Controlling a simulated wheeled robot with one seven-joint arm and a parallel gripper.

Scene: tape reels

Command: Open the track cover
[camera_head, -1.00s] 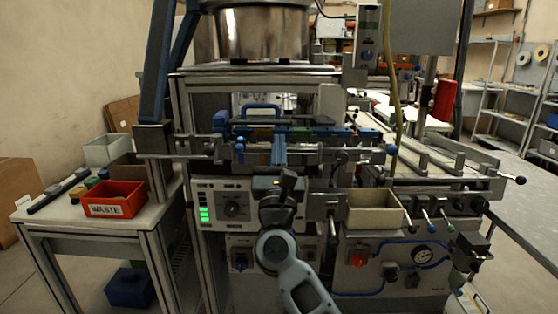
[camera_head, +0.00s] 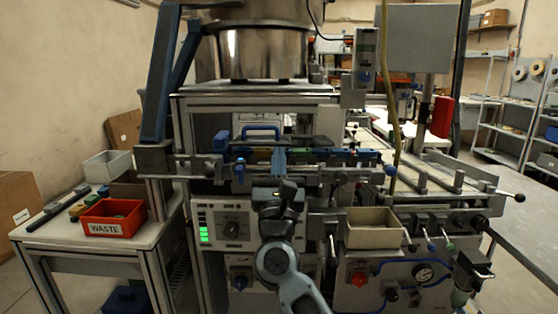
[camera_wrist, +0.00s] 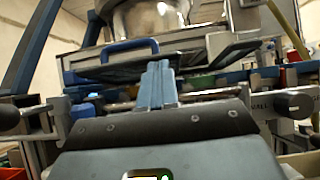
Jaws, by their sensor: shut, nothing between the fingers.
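The track cover seems to be the dark flat panel (camera_head: 300,140) with a blue bar handle (camera_head: 262,130), lying across the machine's track. In the wrist view the handle (camera_wrist: 128,46) stands just left of and beyond my fingers, above the dark panel (camera_wrist: 112,73). My gripper (camera_head: 278,154) is in front of the track, its blue fingers pointing toward the machine. In the wrist view the fingertips (camera_wrist: 157,66) are together and empty. They appear apart from the handle. Whether they touch the panel edge cannot be told.
A metal bowl (camera_head: 263,52) stands above the track. Rods and black knobs flank my gripper, including a knob (camera_wrist: 297,103) at right in the wrist view. A beige bin (camera_head: 374,238) sits at lower right. A red waste bin (camera_head: 113,226) is on the left side table.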

